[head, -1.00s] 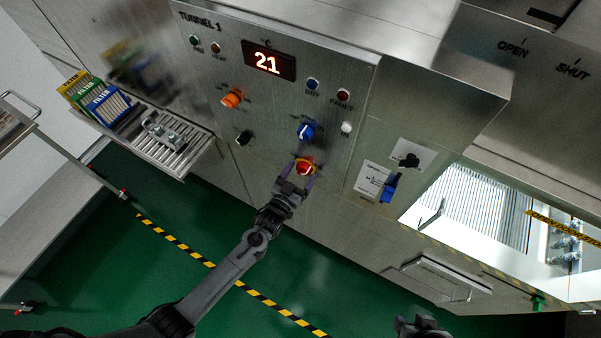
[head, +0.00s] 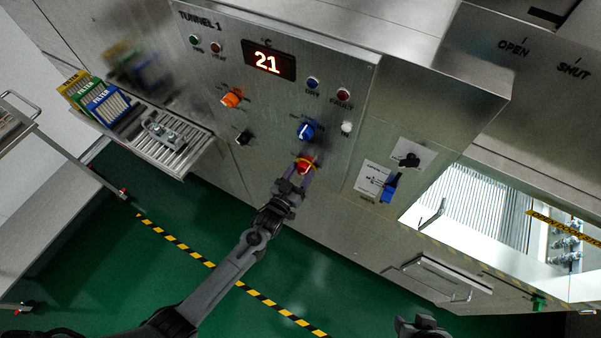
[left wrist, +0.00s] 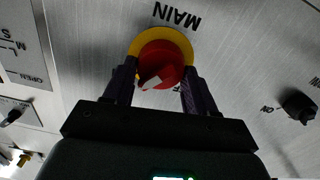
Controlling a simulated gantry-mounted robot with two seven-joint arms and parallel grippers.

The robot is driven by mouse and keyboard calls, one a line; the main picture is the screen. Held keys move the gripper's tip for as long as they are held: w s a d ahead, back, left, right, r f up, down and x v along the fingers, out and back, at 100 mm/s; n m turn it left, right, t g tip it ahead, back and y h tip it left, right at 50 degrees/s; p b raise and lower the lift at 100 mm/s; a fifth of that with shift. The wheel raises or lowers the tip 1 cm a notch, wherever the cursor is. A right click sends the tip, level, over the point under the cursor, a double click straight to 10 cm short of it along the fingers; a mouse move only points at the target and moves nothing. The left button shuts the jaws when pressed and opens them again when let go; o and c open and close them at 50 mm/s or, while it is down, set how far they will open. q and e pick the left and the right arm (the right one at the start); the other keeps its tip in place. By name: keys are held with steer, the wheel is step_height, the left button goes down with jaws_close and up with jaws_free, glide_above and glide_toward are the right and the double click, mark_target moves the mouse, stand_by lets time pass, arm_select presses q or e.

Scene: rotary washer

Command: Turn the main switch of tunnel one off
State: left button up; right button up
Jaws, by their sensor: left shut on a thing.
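The main switch is a red knob on a yellow ring (head: 306,164), low on the Tunnel 1 panel (head: 215,75). In the left wrist view the knob (left wrist: 162,62) sits under the upside-down word MAIN, and its white mark points down and left. A letter F shows beside it; the rest of that label is hidden. My left gripper (head: 300,173) is shut on the knob, with a finger on either side of it in the left wrist view (left wrist: 160,80). My right gripper (head: 420,325) is at the bottom edge, away from the panel; its fingers are unclear.
A blue knob (head: 305,131) is just above the main switch. An orange knob (head: 231,99) and a black knob (head: 243,138) are to the left. The display (head: 268,61) reads 21. A black rotary switch (head: 408,160) and blue handle (head: 389,188) are to the right.

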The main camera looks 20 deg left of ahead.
arm_select(q)
steer(key=n, duration=0.4)
steer(key=shift+a, duration=0.1)
steer(key=n, duration=0.5)
steer(key=shift+a, duration=0.1)
steer(key=n, duration=0.3)
steer(key=shift+f+n, duration=0.1)
steer(key=shift+n, duration=0.2)
steer(key=shift+f+n+p, duration=0.15)
steer(key=shift+n+p, duration=0.3)
steer(key=shift+n, duration=1.55)
steer(key=o, duration=1)
